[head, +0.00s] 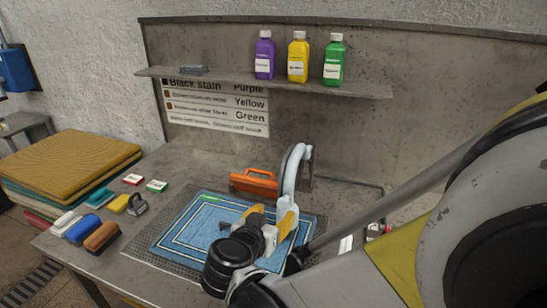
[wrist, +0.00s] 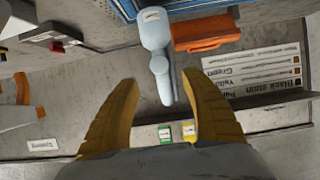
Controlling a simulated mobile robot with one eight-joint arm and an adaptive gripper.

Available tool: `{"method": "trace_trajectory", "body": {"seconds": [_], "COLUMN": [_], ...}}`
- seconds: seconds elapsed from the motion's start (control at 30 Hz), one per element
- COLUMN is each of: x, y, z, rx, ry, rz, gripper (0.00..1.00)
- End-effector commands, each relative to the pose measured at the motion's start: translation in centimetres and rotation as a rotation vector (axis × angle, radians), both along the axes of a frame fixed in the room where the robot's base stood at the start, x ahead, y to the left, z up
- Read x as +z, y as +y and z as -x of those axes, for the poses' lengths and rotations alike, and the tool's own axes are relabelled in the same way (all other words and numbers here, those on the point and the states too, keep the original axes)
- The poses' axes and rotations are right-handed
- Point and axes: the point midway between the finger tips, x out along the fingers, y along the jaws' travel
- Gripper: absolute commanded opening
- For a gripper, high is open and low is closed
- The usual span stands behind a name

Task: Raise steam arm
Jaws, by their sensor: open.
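The steam arm (head: 294,168) is a pale blue-white curved piece standing above the back edge of the blue rug (head: 180,238). In the wrist view its pale body and narrower end (wrist: 163,82) reach down between my fingers. My gripper (head: 271,213) is open, its yellow fingers one on each side of that end; it also shows in the wrist view (wrist: 161,79). There is a visible gap at both fingers, and I see no grip on it. My gripper and wrist hide part of the rug and the lower steam arm in the head view.
An orange-handled tool (head: 254,182) lies just left of the steam arm. Purple, yellow and green bottles stand on the shelf (head: 350,90) behind. Brushes and small items (head: 101,237) lie at the table's left, beside stacked rugs (head: 75,160).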

Motion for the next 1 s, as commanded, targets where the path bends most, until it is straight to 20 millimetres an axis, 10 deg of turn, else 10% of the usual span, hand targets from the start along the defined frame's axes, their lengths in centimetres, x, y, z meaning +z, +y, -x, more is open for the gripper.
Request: {"method": "trace_trajectory", "body": {"seconds": [0.4, 0.87, 1.0], "x": [-3.2, -3.6, -3.6], "y": [-2.9, -3.3, -3.3], "z": [-6.7, -7.9, -7.9], "rx": [-0.004, -0.001, -0.001], "ry": [0.001, 0.001, 0.001], "rz": [-0.001, 0.0, 0.0], "gripper": [0.55, 0.55, 0.13]}}
